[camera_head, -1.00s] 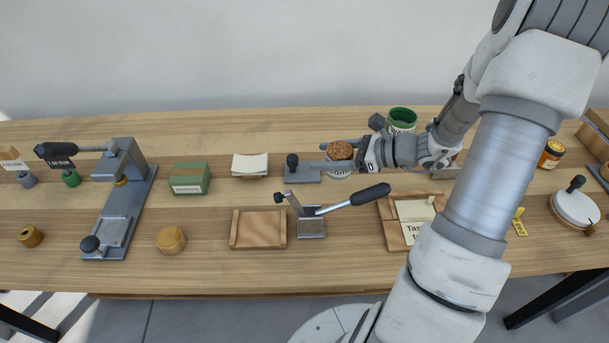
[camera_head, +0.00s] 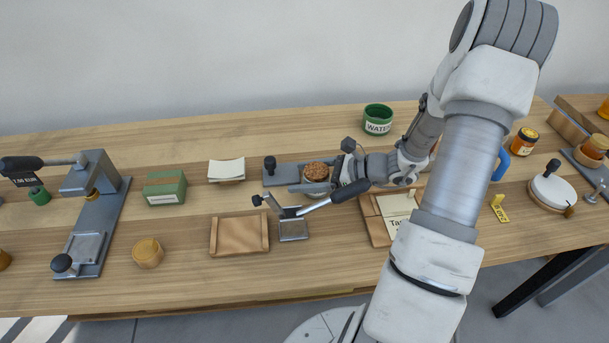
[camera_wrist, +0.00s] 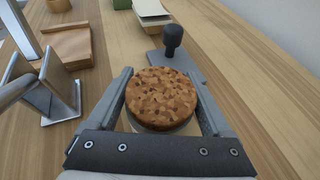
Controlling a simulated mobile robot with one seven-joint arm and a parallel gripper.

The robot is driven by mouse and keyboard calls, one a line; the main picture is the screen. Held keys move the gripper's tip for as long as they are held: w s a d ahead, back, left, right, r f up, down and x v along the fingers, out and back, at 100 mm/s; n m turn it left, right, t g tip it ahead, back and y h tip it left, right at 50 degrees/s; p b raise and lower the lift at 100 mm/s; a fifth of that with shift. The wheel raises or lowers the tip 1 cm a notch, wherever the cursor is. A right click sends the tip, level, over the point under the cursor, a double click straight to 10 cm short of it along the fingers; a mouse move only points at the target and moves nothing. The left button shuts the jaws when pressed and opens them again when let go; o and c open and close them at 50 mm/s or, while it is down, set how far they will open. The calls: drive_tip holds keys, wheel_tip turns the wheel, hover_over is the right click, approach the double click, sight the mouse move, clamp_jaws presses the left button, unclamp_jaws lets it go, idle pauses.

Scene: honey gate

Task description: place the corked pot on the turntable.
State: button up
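The corked pot shows its speckled brown cork (camera_head: 316,170) near the middle of the bench; the cork (camera_wrist: 160,97) also fills the space between the fingers in the wrist view. My gripper (camera_wrist: 160,95) has a finger close against each side and appears shut on the pot, though the contact is hidden below the cork. The gripper (camera_head: 325,176) hangs over or beside a grey slab with a dark knob (camera_head: 270,163). Whether the pot touches anything below is unclear. A round white disc on a wooden base (camera_head: 548,194), apparently the turntable, stands at the right.
A lever tool (camera_head: 293,228) and a wooden tray (camera_head: 240,236) stand in front of the gripper. A green WATER pot (camera_head: 378,120) is behind. A framed card (camera_head: 378,220), a yellow tag (camera_head: 498,208) and an amber jar (camera_head: 524,141) lie towards the right.

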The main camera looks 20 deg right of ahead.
drive_tip(key=shift+o, duration=0.9)
drive_tip(key=shift+r, duration=0.1)
